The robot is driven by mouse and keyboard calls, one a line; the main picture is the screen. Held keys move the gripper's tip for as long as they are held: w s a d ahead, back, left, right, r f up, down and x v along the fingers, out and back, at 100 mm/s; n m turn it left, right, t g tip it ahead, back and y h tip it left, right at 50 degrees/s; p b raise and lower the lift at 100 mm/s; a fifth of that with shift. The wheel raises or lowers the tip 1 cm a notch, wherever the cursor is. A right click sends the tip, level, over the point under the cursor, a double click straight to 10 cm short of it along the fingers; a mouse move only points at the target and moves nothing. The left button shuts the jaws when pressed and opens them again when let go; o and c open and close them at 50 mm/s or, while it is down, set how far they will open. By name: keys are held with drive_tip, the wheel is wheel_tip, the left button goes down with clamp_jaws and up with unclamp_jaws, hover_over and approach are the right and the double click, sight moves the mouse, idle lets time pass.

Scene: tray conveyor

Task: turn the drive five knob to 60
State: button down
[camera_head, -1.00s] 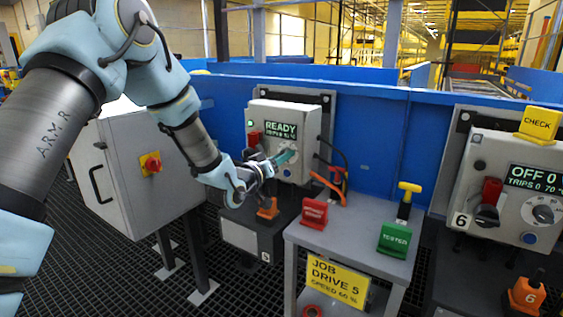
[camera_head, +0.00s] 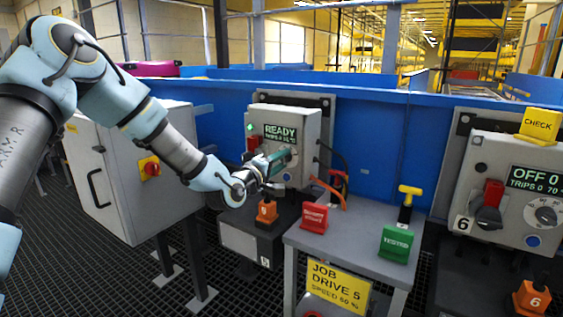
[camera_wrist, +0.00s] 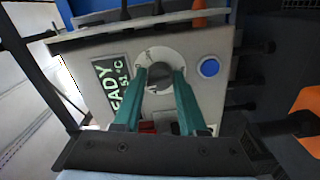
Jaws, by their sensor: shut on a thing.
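The drive five box (camera_head: 308,125) is a pale grey control box on the blue wall, left of centre in the head view. Its green display reads READY with a smaller line below that I cannot read fully. My gripper (camera_head: 284,157) is at the front of the box, its teal fingers covering most of the dial. In the wrist view, the teal fingers (camera_wrist: 160,76) stand on either side of the dark drive five knob (camera_wrist: 158,78) and are shut on it. The round white dial (camera_wrist: 157,53) shows around the knob; its marks are too small to read.
A blue button (camera_wrist: 209,67) sits beside the dial. A yellow job card (camera_head: 338,287) reads drive 5, speed 60 %. A red block (camera_head: 314,217) and a green TESTED block (camera_head: 396,243) stand on the grey table (camera_head: 350,222). Another drive box (camera_head: 500,150) is at right.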

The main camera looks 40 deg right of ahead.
drive_tip(key=shift+n, duration=1.2)
drive_tip(key=c, duration=0.5)
unclamp_jaws()
drive_tip(key=v, duration=1)
drive_tip(key=shift+a+b, duration=0.4)
